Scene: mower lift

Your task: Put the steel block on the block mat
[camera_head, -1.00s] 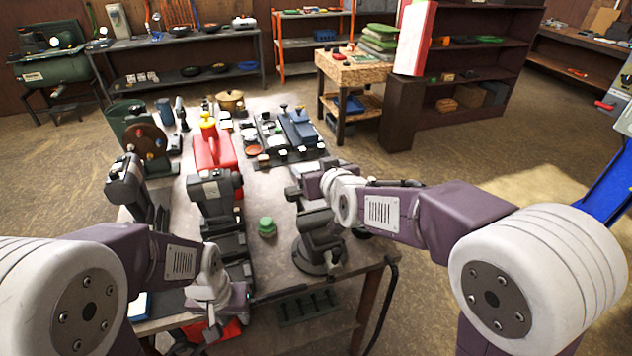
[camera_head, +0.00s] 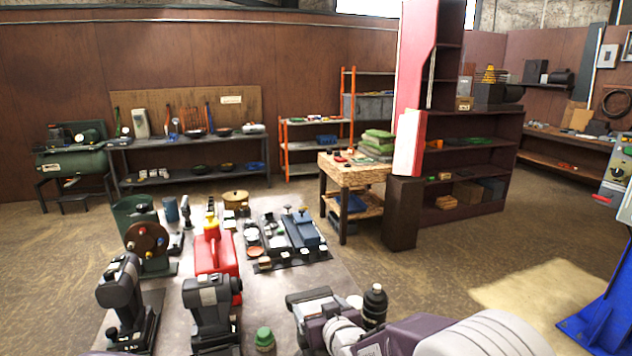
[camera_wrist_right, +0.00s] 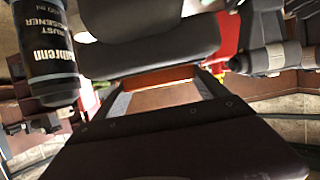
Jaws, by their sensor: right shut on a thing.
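My right gripper (camera_head: 316,326) is at the lower middle of the head view, close to the grey vise (camera_head: 308,298). In the right wrist view its two grey fingers (camera_wrist_right: 166,92) are closed on a flat-faced block, which I take as the steel block (camera_wrist_right: 165,97). The block looks brownish there. A large dark grey part (camera_wrist_right: 150,50), apparently the vise, lies just beyond the fingers; I cannot tell whether the block touches it. The block is hard to make out in the head view. I cannot pick out the block mat for certain. My left gripper is out of view.
A black bottle (camera_head: 375,304) stands close by my right gripper and looms large in the right wrist view (camera_wrist_right: 48,50). A green knob-like object (camera_head: 264,338), a red can (camera_head: 214,252) and dark machines (camera_head: 211,312) crowd the bench. A bare strip (camera_head: 262,295) lies between them.

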